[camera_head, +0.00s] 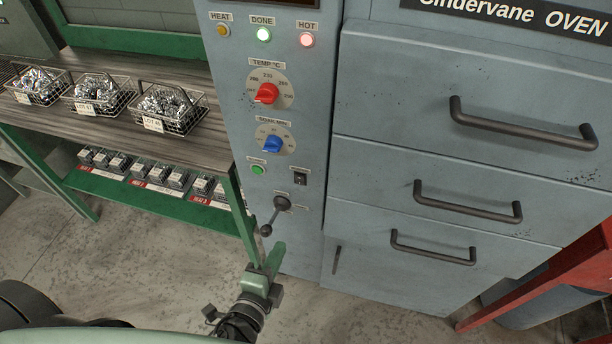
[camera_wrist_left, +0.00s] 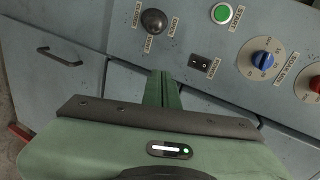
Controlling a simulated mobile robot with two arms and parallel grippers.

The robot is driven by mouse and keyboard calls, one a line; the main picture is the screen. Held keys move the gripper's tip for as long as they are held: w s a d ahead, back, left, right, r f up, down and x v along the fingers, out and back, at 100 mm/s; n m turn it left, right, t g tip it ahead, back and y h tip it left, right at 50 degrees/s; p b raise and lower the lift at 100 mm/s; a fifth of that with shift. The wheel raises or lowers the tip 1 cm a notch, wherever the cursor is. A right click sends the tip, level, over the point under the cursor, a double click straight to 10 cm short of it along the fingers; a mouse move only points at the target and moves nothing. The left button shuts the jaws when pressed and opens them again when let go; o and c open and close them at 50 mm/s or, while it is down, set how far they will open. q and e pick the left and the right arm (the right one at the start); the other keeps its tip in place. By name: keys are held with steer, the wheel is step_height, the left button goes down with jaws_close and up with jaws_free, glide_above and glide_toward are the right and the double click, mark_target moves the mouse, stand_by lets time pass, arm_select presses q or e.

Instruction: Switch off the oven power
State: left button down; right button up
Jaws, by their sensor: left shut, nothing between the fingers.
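The oven's blue-grey control panel (camera_head: 228,90) stands left of its drawers. A small black rocker switch (camera_head: 300,178) sits low on the panel, right of the green start button (camera_head: 257,169). In the left wrist view the rocker (camera_wrist_left: 200,64) shows marks too small to read, so I cannot tell its position. A dark lever with a ball end (camera_head: 275,213) is below it. My left gripper (camera_head: 276,249) is green, shut and empty, below the lever in the head view. In the left wrist view its fingertips (camera_wrist_left: 163,82) appear near the rocker, apart from it. My right gripper is out of view.
A red temperature knob (camera_head: 266,93) and blue soak knob (camera_head: 273,144) sit above. The DONE (camera_head: 264,34) and HOT (camera_head: 307,40) lamps glow. Drawer handles (camera_head: 520,130) stick out at the right. A bench (camera_head: 100,125) with wire baskets stands at the left.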

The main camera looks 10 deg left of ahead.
mark_target(299, 178)
arm_select(q)
step_height(299, 178, up, 7)
steer(key=m+t, duration=0.1)
steer(key=shift+w+a, duration=0.15)
steer(key=shift+w, duration=0.3)
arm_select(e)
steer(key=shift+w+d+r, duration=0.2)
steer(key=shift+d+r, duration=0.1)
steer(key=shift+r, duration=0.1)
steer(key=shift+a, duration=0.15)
